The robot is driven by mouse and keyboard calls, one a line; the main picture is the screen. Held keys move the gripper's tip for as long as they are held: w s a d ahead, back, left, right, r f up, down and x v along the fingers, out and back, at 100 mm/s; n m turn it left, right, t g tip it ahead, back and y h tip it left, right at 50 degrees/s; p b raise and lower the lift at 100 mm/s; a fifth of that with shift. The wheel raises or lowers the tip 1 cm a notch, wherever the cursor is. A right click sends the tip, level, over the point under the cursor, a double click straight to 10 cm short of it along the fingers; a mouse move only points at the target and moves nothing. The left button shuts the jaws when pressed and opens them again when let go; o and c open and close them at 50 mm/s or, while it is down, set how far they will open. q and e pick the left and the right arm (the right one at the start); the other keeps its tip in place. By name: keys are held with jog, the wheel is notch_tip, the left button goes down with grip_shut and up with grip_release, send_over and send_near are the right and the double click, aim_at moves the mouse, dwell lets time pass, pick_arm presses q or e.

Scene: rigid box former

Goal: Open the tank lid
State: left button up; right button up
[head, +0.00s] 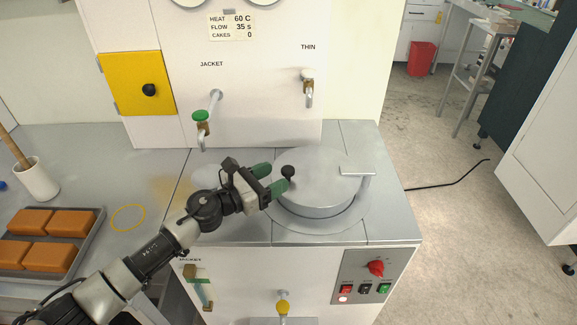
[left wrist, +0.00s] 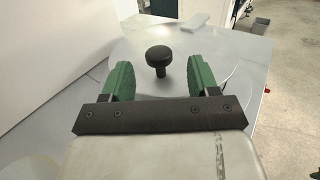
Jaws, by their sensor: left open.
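The round grey tank lid (head: 318,181) lies flat on the tank, which is set into the metal worktop. A black knob (head: 288,172) stands up near the lid's left edge. A flat bracket (head: 357,170) is at the lid's right side. My left gripper (head: 275,178) is open at the lid's left edge, its green fingers pointing to the knob. In the left wrist view the knob (left wrist: 158,57) shows between and just beyond the two fingertips, and the lid (left wrist: 185,50) lies behind it. I cannot tell whether the fingers touch the knob. My right gripper is not in view.
Taps labelled JACKET (head: 201,116) and THIN (head: 308,88) project from the panel above the worktop. A tray (head: 92,240) of orange blocks and a white pot (head: 38,180) stand at the left. A control panel (head: 362,278) with a red knob is on the front.

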aim_at(282, 172)
pick_arm(q)
jog(key=x, duration=0.5)
jog(key=shift+w, duration=0.1)
grip_shut()
